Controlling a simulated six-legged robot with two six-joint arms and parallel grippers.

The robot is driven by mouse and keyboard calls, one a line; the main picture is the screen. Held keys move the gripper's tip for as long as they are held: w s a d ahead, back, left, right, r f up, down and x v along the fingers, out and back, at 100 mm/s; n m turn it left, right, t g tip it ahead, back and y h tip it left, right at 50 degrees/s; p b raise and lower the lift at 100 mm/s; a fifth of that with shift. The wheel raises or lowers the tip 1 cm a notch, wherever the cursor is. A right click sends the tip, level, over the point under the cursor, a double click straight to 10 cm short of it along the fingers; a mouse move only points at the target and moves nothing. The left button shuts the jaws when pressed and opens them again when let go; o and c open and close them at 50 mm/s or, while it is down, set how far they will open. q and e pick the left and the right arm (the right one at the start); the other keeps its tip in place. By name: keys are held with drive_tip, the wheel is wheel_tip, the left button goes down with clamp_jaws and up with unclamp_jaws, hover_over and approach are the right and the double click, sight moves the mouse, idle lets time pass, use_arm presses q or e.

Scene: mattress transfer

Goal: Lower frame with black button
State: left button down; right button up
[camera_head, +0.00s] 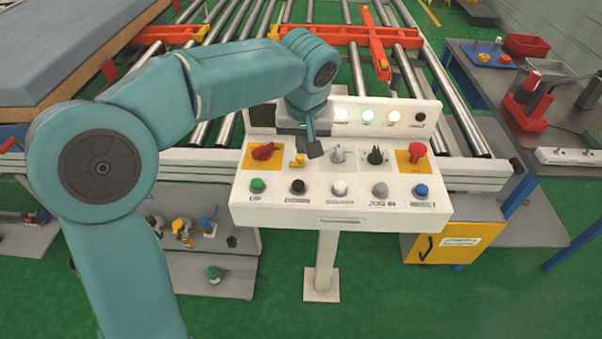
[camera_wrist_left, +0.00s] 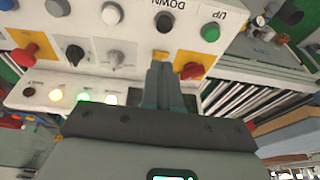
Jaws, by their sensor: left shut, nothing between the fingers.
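The black button (camera_head: 297,187) is in the lower row of the white control panel (camera_head: 340,222), second from the left, beside the green UP button (camera_head: 258,185). In the left wrist view the black button (camera_wrist_left: 165,22) stands beyond my fingertips, near the word DOWN. My left gripper (camera_head: 314,152) is shut and empty, over the upper part of the panel, above and apart from the black button. Its closed fingers also show in the left wrist view (camera_wrist_left: 163,72). The orange frame (camera_head: 330,34) lies among the conveyor rollers behind the panel. My right gripper is out of view.
White (camera_head: 339,188), grey (camera_head: 380,189) and blue (camera_head: 420,190) buttons continue the row. A red rotary switch (camera_head: 263,150) and a red mushroom button (camera_head: 416,151) are above. A mattress (camera_head: 75,40) is at the far left; a cluttered workbench (camera_head: 490,85) stands right.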

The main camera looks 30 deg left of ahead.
use_arm(q)
approach(300, 182)
drive_tip(key=x, duration=0.5)
drive_tip(key=shift+w+a+f+p, duration=0.1)
drive_tip(key=shift+w+a+p, duration=0.05)
drive_tip(key=shift+p, duration=0.25)
drive_tip(key=shift+a+f, duration=0.1)
drive_tip(key=shift+f, duration=0.3)
drive_tip(key=shift+f, duration=0.1)
